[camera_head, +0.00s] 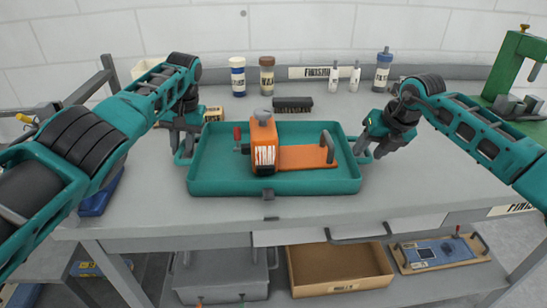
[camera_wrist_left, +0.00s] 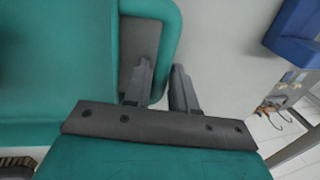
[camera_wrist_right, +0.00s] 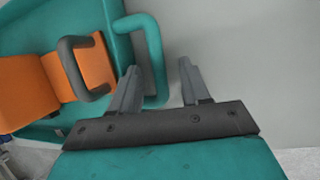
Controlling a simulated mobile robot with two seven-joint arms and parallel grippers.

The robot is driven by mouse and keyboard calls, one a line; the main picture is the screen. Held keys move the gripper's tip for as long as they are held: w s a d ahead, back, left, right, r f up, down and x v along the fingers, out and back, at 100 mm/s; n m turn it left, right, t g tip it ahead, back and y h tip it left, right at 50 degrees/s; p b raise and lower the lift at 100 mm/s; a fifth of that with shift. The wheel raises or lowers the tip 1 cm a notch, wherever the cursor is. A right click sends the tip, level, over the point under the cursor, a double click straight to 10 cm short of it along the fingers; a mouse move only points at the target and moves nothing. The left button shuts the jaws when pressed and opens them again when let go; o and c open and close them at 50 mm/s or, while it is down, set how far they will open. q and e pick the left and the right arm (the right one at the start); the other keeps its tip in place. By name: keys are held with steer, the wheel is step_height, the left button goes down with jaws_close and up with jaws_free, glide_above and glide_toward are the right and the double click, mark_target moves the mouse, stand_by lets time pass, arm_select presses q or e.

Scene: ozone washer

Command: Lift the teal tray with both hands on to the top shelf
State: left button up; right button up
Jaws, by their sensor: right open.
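The teal tray (camera_head: 215,185) lies flat on the grey workbench and holds an orange device (camera_head: 300,156) with a dark grey handle. My left gripper (camera_head: 183,153) is at the tray's left end. In the left wrist view its fingers (camera_wrist_left: 161,82) stand either side of the tray's end handle (camera_wrist_left: 170,35), one inside the loop. The gap is narrow, and I cannot tell whether they grip it. My right gripper (camera_head: 364,150) is open at the tray's right end. In the right wrist view one finger is by the right handle (camera_wrist_right: 155,60) loop, the other outside it.
Bottles (camera_head: 238,77), a black brush (camera_head: 293,104) and a sign (camera_head: 313,72) stand behind the tray. A green press (camera_head: 510,65) is at the back right. The lower shelf holds a grey case (camera_head: 220,278), an open cardboard box (camera_head: 338,285) and a board (camera_head: 440,252). Bare bench lies right of the tray.

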arm_select(q)
steer(key=shift+f, duration=0.2)
arm_select(e)
steer(key=shift+w+f, duration=0.1)
steer(key=shift+f, duration=0.1)
arm_select(q)
steer(key=c, duration=0.4)
arm_select(e)
steer(key=c, duration=0.4)
arm_select(q)
jaws_close()
arm_select(e)
jaws_close()
arm_select(q)
steer(key=shift+r, duration=0.15)
arm_select(e)
steer(key=shift+r, duration=0.1)
